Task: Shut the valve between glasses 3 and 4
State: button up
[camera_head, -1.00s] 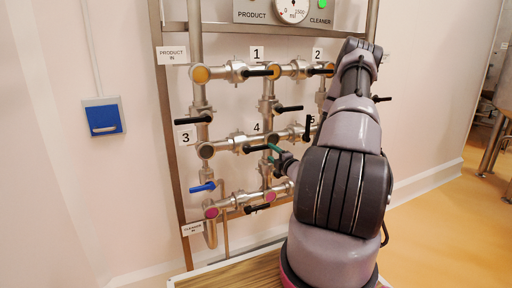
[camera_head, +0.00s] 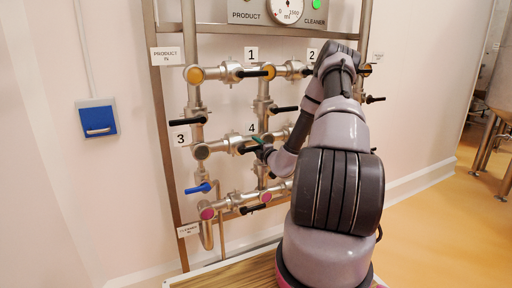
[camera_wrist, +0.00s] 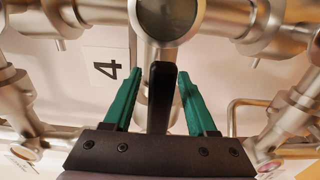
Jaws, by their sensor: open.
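The valve between glasses 3 and 4 sits on the middle pipe row, between the dark glass by label 3 (camera_head: 202,151) and the glass near label 4 (camera_head: 252,128). My gripper (camera_head: 248,147) is at this valve in the head view and hides most of its handle. In the wrist view, a black lever handle (camera_wrist: 160,95) stands between the two green fingers of my gripper (camera_wrist: 155,85). The fingers are open, with a gap on each side of the handle. A round metal-rimmed part (camera_wrist: 170,15) shows at the top, and label 4 (camera_wrist: 108,70) is at the left.
Other black-handled valves surround this one, including one above (camera_head: 188,121) and one below (camera_head: 254,209). A blue-handled valve (camera_head: 198,188) is at the lower left. Steel pipes lie close on both sides in the wrist view.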

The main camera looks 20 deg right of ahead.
grip_shut()
dwell(1.4)
